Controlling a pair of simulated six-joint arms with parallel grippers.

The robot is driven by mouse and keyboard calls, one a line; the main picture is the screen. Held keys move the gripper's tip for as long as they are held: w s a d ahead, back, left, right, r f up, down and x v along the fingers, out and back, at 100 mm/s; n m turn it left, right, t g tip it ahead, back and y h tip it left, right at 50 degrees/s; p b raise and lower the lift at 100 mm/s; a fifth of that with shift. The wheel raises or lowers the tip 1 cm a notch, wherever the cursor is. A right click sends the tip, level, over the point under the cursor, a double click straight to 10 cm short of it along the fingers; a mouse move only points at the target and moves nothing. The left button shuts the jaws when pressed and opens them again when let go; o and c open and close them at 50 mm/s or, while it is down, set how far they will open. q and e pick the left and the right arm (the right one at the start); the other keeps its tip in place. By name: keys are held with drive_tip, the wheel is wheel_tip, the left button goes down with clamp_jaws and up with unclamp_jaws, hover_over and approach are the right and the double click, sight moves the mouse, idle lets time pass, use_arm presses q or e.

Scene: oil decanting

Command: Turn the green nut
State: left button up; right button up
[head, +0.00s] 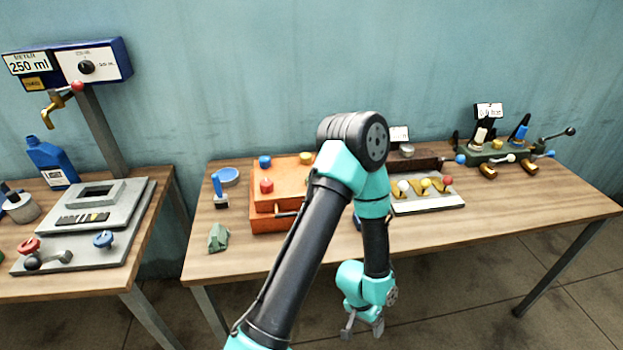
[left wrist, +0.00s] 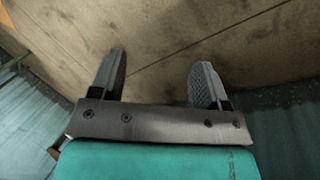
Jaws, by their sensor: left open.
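I cannot make out a green nut for certain. A small dark green faceted piece (head: 218,237) lies at the front left of the right-hand table, but its kind is unclear. A green fixture (head: 497,157) with levers stands at that table's back right. My left gripper (head: 363,329) hangs in front of the table's front edge, over the floor, well apart from both. In the left wrist view its two fingers (left wrist: 160,72) are spread with nothing between them. My left arm hides part of the table's middle. My right gripper is not in view.
An orange box (head: 282,215) with coloured knobs and a white tray (head: 430,206) with several coloured balls stand on the right-hand table (head: 540,205). The left table holds a blue bottle (head: 48,160) and a grey plate (head: 120,215). The right-hand table's front right is clear.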

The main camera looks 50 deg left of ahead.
use_arm(q)
drive_tip(key=w+a+r+m+g+y, duration=0.1)
drive_tip(key=w+r, duration=0.6)
drive_tip(key=r, duration=0.4)
drive_tip(key=w+a+r+m+g+y, duration=0.1)
drive_tip(key=w+r, duration=0.5)
drive_tip(key=r, duration=0.4)
drive_tip(key=w+a+r+n+y, duration=0.1)
drive_tip(key=w+a+r+n, duration=0.2)
drive_tip(key=a+r, duration=0.7)
drive_tip(key=s+a+r+n+t, duration=0.1)
drive_tip(key=s+a+r+n, duration=0.2)
drive_tip(key=a+r, duration=0.4)
drive_tip(key=s+a+r+n+y, duration=0.1)
drive_tip(key=s+a+r+n, duration=0.2)
drive_tip(key=a+r, duration=0.4)
drive_tip(key=a, duration=0.8)
drive_tip(key=shift+r+n+t, duration=0.4)
wheel_tip(320, 180, down, 17)
drive_tip(key=shift+f, duration=0.2)
